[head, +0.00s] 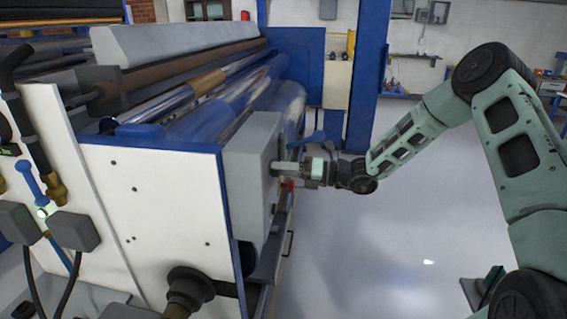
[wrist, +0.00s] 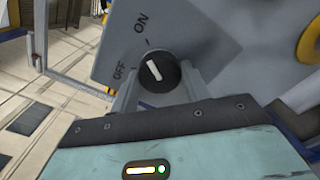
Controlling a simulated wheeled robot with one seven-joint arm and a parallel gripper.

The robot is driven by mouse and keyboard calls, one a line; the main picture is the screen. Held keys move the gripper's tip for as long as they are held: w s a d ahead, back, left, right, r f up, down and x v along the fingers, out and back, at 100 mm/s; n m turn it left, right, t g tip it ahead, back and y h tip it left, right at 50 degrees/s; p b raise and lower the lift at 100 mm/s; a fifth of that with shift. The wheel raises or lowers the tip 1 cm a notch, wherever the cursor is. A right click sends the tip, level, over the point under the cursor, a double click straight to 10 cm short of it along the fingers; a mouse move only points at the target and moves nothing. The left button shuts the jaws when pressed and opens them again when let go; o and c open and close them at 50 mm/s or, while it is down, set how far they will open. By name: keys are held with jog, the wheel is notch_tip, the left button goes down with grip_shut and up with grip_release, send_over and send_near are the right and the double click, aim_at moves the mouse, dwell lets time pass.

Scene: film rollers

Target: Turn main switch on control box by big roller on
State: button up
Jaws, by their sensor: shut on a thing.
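The grey control box (head: 252,170) is fixed to the end of the big roller machine, and its grey panel (wrist: 205,35) fills the upper part of the wrist view. The main switch (wrist: 158,70) is a round black knob with a white pointer mark. The mark points up and left, between the OFF and ON labels. My gripper (head: 278,168) is at the box's right face, with its fingers on both sides of the knob and shut on it. In the head view the knob is hidden by my gripper.
The big roller (head: 215,115) lies behind the box. A red part (head: 287,184) is just below my gripper. Open grey floor (head: 400,235) lies to the right.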

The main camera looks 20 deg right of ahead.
jog(key=shift+m, duration=0.3)
dwell(0.4)
jog(key=o, duration=1)
jog(key=shift+d, duration=0.15)
jog(key=b+v, duration=0.5)
jog(key=v, duration=1.2)
jog(key=shift+s, duration=0.15)
jog(key=shift+d, duration=0.1)
